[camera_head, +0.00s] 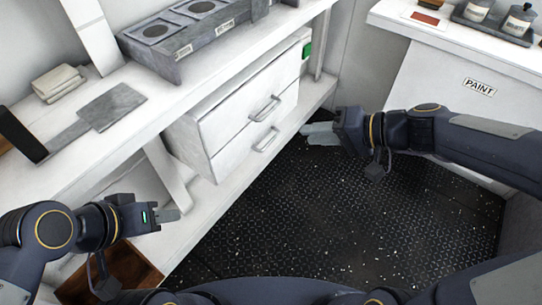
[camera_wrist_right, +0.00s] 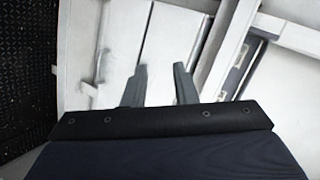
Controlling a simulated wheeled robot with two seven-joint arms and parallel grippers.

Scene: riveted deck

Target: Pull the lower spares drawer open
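A white drawer unit hangs under the left bench in the head view. The lower spares drawer (camera_head: 231,152) looks closed, and its bar handle (camera_head: 265,139) is in plain view. The upper drawer (camera_head: 232,114) has a similar handle (camera_head: 265,108). My right gripper (camera_head: 308,134) is right of the lower handle, apart from it and empty. Its two fingers stand apart in the right wrist view (camera_wrist_right: 159,86), with white panels beyond them. My left gripper (camera_head: 178,215) is low at the left, away from the drawers; its finger gap cannot be made out.
The bench (camera_head: 155,105) carries a grey block with round wells (camera_head: 180,40), a flat grey tool (camera_head: 110,105) and folded cloths (camera_head: 58,83). A PAINT counter (camera_head: 450,75) stands at the right. The dark deck (camera_head: 300,220) before the drawers is clear. A brown box (camera_head: 125,270) sits at lower left.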

